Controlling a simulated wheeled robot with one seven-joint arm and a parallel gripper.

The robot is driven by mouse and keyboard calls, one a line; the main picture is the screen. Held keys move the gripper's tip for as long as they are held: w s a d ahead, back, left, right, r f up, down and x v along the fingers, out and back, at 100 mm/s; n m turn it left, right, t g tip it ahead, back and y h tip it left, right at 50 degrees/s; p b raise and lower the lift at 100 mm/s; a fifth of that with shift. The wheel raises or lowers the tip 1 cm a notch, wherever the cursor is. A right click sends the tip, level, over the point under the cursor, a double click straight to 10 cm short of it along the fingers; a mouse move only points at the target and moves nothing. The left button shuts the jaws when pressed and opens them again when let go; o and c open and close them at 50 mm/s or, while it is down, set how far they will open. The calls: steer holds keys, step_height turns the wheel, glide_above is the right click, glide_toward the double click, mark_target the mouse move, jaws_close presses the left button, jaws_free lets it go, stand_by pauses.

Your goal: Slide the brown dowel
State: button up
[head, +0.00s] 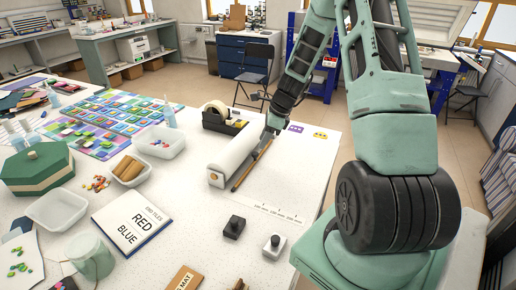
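The brown dowel (246,173) is a thin stick lying at a slant on the white tabletop, just right of the white roll (233,157). Its near end points toward the printed scale marks. My gripper (270,131) reaches down from the upper right to the dowel's far end. The fingertips are small here and overlap that end in the picture. I cannot tell whether they touch or grip it, or how far apart they are.
A printed scale (277,212) lies in front of the dowel. A black knob block (234,227) and a white one (273,245) stand nearer. A tape dispenser (222,118) stands behind the roll. The table right of the dowel is mostly clear, up to its right edge.

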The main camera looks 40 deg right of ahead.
mark_target(257, 153)
steer(key=shift+p+x, duration=0.3)
steer(key=shift+x, duration=2.45)
jaws_close()
